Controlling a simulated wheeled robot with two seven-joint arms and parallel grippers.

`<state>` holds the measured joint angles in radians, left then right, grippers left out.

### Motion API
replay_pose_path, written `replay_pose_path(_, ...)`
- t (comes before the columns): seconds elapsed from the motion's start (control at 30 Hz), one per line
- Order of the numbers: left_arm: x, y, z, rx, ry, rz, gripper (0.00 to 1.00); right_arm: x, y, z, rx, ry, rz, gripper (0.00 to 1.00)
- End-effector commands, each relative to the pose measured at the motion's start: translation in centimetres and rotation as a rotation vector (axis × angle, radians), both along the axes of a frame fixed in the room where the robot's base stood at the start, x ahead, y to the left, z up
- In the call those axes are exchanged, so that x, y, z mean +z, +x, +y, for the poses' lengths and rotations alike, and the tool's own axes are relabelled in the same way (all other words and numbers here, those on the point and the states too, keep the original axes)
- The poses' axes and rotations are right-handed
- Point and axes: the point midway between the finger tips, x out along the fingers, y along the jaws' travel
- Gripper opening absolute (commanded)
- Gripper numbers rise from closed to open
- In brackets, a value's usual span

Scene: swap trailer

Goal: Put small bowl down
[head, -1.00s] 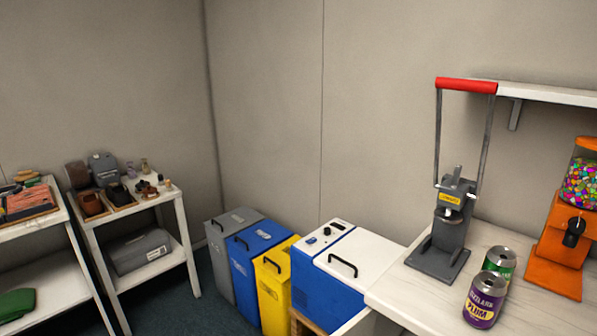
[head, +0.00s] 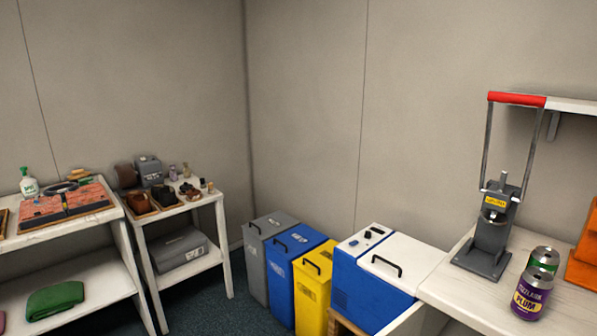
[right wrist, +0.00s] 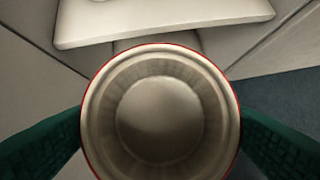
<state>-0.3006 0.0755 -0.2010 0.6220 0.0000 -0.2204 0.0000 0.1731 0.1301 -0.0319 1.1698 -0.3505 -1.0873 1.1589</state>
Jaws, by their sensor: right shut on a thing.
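The small bowl (right wrist: 160,118) fills the middle of the right wrist view, its pale open inside facing the camera and a thin red line around its rim. My right gripper (right wrist: 160,125) is shut on the bowl, with a dark green finger against each side of it. The bowl appears empty. Neither the bowl nor my grippers show in the head view.
Two white shelf tables (head: 75,225) (head: 180,212) with goods stand at left. Grey (head: 262,255), blue (head: 297,280) and yellow (head: 314,290) bins and a blue-white cooler (head: 385,270) stand mid-right. A white counter (head: 470,288) holds a press (head: 492,235) and cans (head: 532,295).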

Motion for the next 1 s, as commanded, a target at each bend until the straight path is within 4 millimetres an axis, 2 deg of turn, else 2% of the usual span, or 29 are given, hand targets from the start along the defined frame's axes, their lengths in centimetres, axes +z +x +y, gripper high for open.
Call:
replay_pose_path(0.17,0.2,0.5,-0.2,-0.002,-0.002,-0.008,0.36,3.8,2.4,0.4,0.028,-0.002,-0.006,0.52)
replay_pose_path(0.37,0.4,0.3,0.2,-0.003,0.002,-0.005,0.36,9.8,5.3,1.7,0.093,-0.003,-0.011,0.52)
replay_pose_path(0.47,0.5,0.2,0.3,-0.003,0.004,-0.003,0.36,14.4,6.8,3.2,0.162,-0.004,-0.013,0.52)
replay_pose_path(0.57,0.7,0.1,0.3,-0.002,0.004,-0.002,0.36,19.8,7.5,5.5,0.269,-0.006,-0.014,0.52)
replay_pose_path(0.6,0.8,0.1,0.3,-0.002,0.004,-0.001,0.36,22.0,7.5,6.6,0.321,-0.007,-0.015,0.52)
replay_pose_path(0.67,0.9,0.1,0.3,-0.001,0.004,-0.001,0.36,25.1,7.0,8.4,0.408,-0.008,-0.014,0.52)
replay_pose_path(0.7,1.0,0.1,0.4,-0.001,0.004,0.000,0.36,27.0,6.4,9.6,0.471,-0.008,-0.011,0.52)
replay_pose_path(0.8,1.1,0.0,0.4,0.000,0.005,0.001,0.36,30.8,4.3,12.2,0.624,-0.008,-0.007,0.52)
replay_pose_path(0.9,1.3,-0.1,0.4,0.000,0.005,0.001,0.36,33.6,1.8,14.1,0.764,-0.006,-0.005,0.52)
replay_pose_path(1.0,1.4,-0.1,0.4,0.001,0.005,0.002,0.36,35.3,-0.5,15.4,0.877,-0.004,-0.003,0.52)
